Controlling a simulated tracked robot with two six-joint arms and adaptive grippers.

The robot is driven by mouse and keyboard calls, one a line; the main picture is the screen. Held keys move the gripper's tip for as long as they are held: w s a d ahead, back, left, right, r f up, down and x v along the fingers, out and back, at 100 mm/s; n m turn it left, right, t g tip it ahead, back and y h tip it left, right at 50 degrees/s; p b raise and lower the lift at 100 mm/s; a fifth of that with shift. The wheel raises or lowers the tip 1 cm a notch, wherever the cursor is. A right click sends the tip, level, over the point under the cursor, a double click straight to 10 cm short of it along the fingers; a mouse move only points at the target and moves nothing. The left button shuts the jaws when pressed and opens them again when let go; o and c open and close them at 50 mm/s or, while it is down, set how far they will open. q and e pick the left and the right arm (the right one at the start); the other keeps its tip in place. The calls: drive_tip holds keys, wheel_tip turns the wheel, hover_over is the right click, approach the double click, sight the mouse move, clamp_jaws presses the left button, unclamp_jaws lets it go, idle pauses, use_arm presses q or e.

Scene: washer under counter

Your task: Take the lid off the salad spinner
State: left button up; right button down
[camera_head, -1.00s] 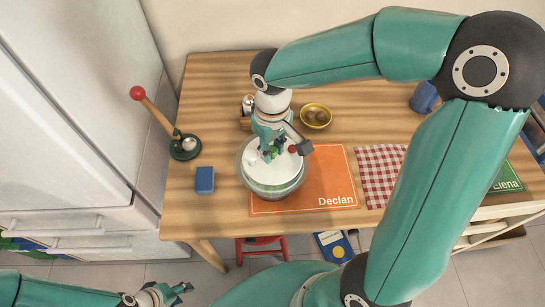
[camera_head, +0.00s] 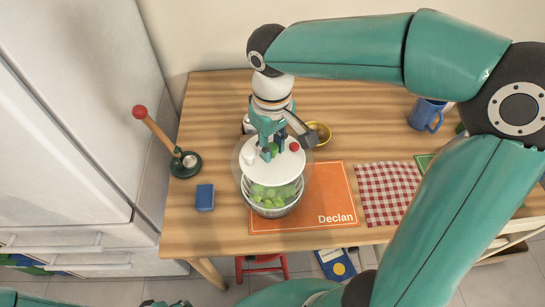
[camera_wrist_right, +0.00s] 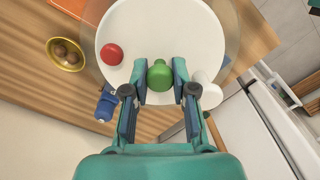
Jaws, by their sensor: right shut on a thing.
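The salad spinner's lid (camera_head: 277,172) is a white disc with a clear rim, a green knob (camera_wrist_right: 159,76) and a red button (camera_wrist_right: 112,54). My right gripper (camera_head: 268,148) is shut on the green knob, one finger on each side, as the right wrist view shows. The lid is raised above the bowl (camera_head: 272,212) and set back towards the wall. Green leaves (camera_head: 270,194) show in the bowl, in front of the lid's edge. The bowl stands on the table, partly hidden under the lid. Only a sliver of my left gripper (camera_head: 165,303) shows at the bottom edge.
A blue block (camera_head: 205,197) and a red-knobbed lever (camera_head: 160,135) are left. A yellow bowl (camera_head: 320,131) stands behind. A blue mug (camera_head: 427,113) is at right.

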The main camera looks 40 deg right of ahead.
sight(273, 147)
wheel_tip(273, 147, up, 12)
drive_tip(key=p, duration=0.1)
